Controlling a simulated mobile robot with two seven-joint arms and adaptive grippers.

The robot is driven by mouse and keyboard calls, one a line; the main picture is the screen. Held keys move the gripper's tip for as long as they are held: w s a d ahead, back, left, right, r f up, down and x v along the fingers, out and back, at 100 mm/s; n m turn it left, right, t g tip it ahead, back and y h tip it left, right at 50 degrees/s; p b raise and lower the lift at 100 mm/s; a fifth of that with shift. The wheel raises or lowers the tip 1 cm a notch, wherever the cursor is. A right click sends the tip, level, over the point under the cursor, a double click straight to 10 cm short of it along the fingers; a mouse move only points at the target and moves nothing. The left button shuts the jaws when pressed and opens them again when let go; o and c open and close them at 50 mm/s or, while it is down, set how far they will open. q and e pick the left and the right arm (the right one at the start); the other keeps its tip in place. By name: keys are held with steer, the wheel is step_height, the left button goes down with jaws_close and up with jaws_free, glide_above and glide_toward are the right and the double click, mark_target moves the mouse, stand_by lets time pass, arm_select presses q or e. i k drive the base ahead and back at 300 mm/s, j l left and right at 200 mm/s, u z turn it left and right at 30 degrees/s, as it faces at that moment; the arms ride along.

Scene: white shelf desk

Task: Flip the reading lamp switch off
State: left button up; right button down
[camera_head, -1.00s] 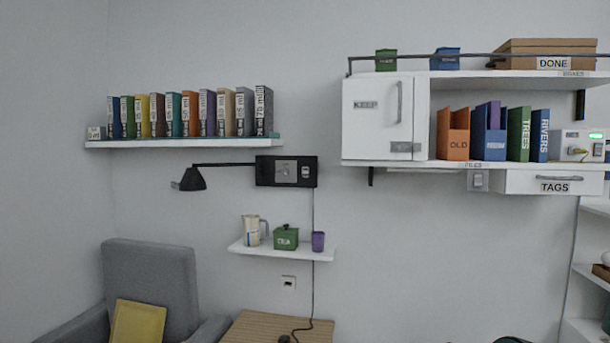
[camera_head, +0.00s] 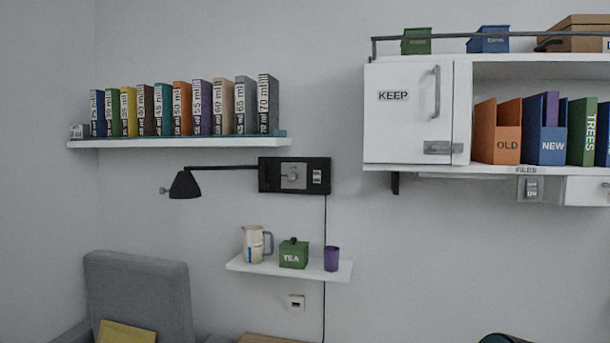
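A black reading lamp (camera_head: 185,185) hangs on a thin arm from a black wall plate (camera_head: 268,175). The plate has a grey square mount with a round joint (camera_head: 293,176). A small light switch (camera_head: 317,176) sits at the plate's right side; its on or off position is too small to tell. A dark cord runs down the wall below the plate. Another switch (camera_head: 531,189) is mounted under the right shelf unit. Neither of my grippers is in view.
A shelf of binders (camera_head: 170,143) is above the lamp. A small shelf (camera_head: 300,271) below holds a jug (camera_head: 254,244), a green TEA box (camera_head: 294,254) and a purple cup (camera_head: 331,259). A grey armchair (camera_head: 140,290) stands lower left. The white KEEP cabinet (camera_head: 405,130) is right.

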mark_target(316, 174)
steer(key=i+l+u, duration=0.15)
steer(key=i, duration=0.9)
